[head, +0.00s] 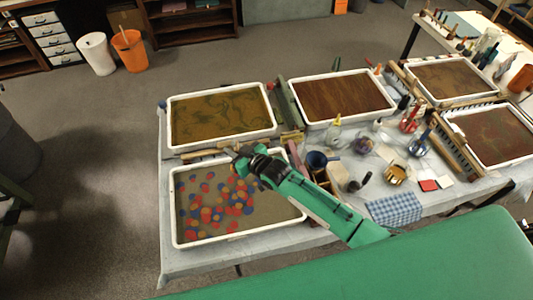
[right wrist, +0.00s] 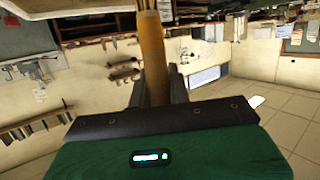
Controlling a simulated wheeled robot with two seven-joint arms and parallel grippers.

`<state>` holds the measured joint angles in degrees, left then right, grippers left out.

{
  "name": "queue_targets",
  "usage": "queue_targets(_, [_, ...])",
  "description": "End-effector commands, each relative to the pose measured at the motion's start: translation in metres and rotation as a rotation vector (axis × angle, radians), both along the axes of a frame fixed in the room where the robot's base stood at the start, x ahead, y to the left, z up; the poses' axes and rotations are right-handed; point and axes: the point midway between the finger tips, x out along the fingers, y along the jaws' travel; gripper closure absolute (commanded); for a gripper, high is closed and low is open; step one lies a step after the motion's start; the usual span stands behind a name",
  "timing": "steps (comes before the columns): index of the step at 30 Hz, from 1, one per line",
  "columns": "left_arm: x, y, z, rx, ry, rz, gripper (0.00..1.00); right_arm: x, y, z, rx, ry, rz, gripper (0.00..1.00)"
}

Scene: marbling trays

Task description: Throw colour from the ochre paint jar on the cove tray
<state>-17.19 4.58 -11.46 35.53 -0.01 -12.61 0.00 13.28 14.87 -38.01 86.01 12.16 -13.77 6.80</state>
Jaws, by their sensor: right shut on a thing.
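Several white-rimmed trays stand on the table; I cannot tell by label which is the cove tray. The front left tray (head: 240,238) holds a grey-brown bath with red, orange and blue spots. A mustard-gold jar (head: 396,174), which looks like the ochre paint jar, stands right of centre. My right gripper (head: 243,158) is over the back edge of the spotted tray, far left of the jar. It is shut on a tan wooden handle (right wrist: 152,62), which stands between the fingers in the right wrist view. My left gripper is not in view.
A back left tray (head: 222,92) has a swirled olive bath, and a back middle tray (head: 342,121) a brown one. Red (head: 410,121) and blue (head: 420,146) jars stand near a checked cloth (head: 394,209). Bins stand on the floor beyond.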

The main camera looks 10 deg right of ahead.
Motion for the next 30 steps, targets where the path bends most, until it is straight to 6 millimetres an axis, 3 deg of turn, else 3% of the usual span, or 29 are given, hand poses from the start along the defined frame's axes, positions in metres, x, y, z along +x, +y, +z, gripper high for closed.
queue_targets(30, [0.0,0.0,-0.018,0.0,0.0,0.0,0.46,0.0,0.124,-0.001,0.003,0.002,0.0,1.0])
